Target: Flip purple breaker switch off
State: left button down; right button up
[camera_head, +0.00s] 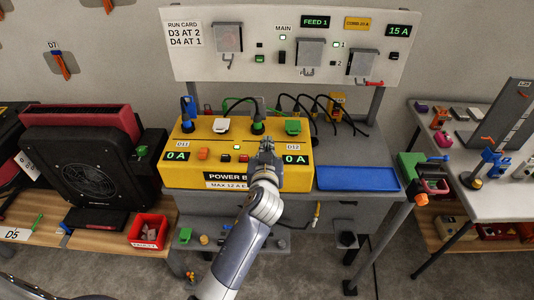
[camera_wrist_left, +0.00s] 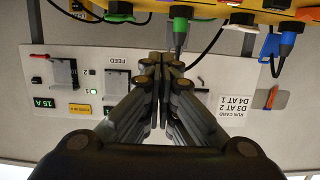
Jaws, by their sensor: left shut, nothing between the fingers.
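I cannot make out a purple breaker switch in either view. The white breaker panel (camera_head: 265,70) stands upright at the back, with grey switch housings (camera_head: 227,38), (camera_head: 310,52) and small levers below them. The panel shows upside down in the wrist view (camera_wrist_left: 70,125). The yellow power box (camera_head: 190,178) sits on the bench below it, with small orange and red switches on its top. My left gripper (camera_head: 266,148) is shut and empty, over the right part of the yellow box. Its closed fingers (camera_wrist_left: 160,65) hide part of the panel in the wrist view. My right gripper is not in view.
Plugs and black cables (camera_head: 320,108) lie between the box and the panel. A blue tray (camera_head: 358,178) lies right of the box. A black fan unit (camera_head: 90,175) stands at left, near a red bin (camera_head: 149,230). A white table (camera_head: 475,180) holds clutter at right.

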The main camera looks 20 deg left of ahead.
pick_arm(q)
jog(key=shift+r+v, duration=0.2)
jog(key=shift+v, duration=0.75)
jog(key=shift+r+v, duration=0.15)
jog(key=shift+v, duration=0.8)
jog(key=shift+w+d, duration=0.1)
